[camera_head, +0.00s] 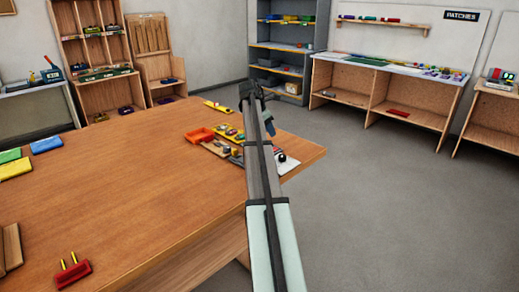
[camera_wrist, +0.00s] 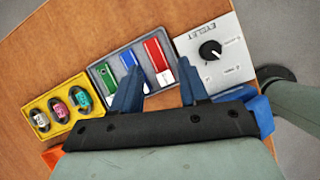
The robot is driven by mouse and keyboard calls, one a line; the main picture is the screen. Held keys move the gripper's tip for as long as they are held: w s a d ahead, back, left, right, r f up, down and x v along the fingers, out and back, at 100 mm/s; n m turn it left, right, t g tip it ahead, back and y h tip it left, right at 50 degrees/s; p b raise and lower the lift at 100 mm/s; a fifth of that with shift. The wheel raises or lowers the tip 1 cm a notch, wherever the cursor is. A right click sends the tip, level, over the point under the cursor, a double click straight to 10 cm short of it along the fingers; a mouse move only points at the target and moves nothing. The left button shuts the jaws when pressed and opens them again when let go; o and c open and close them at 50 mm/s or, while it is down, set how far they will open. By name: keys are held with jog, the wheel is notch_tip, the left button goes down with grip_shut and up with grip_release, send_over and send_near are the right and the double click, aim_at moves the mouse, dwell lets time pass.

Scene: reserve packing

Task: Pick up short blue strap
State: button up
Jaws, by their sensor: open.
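In the wrist view a grey tray (camera_wrist: 99,71) holds a green strap (camera_wrist: 107,76), a short blue strap (camera_wrist: 128,59) and a red strap (camera_wrist: 154,55), each with a whitish end. The blue strap lies between the green and red ones. My gripper (camera_wrist: 160,88) is open, with nothing between its fingers. Its left finger overlaps the tray's near part and hides some of the green and blue straps. In the head view my gripper (camera_head: 250,92) is above the table's far right end; the straps are too small to tell there.
A yellow tray (camera_wrist: 58,131) with several small items sits left of the grey tray. A white panel (camera_wrist: 226,72) with a black knob is at right. An orange bin (camera_head: 198,135) is nearby. The wooden table (camera_head: 130,200) is largely clear in its middle.

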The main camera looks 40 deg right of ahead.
jog(key=w+a+r+n+t, duration=0.1)
jog(key=w+a+r+n, duration=0.35)
jog(key=a, duration=0.25)
jog(key=shift+m+y, duration=0.4)
jog(key=shift+m, duration=0.05)
jog(key=x, duration=0.4)
jog(key=w+x, duration=0.1)
jog(key=x, duration=0.9)
jog(key=shift+w+d+f, duration=0.2)
jog(key=shift+d, duration=0.05)
jog(key=shift+c, duration=0.2)
jog(key=c, duration=0.8)
